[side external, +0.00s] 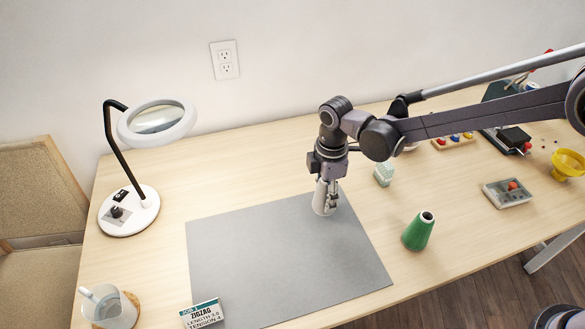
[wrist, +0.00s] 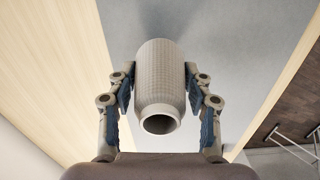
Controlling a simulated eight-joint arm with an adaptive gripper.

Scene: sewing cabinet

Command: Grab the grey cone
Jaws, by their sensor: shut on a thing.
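The grey cone (side external: 324,199), a pale thread-cone shape, stands at the upper right part of the grey mat (side external: 270,262) in the side view. In the wrist view the cone (wrist: 160,80) sits between my two fingers, its open narrow end facing the camera. My gripper (side external: 327,190) points down over it and is shut on it, with the blue pads (wrist: 160,95) on either side of its body. The fingers partly hide the cone in the side view. I cannot tell whether its base touches the mat.
A green cone (side external: 417,232) stands on the table (side external: 160,255) right of the mat. A small pale-green block (side external: 383,173) is behind. A grey box (side external: 507,193) and yellow funnel (side external: 567,165) are right.

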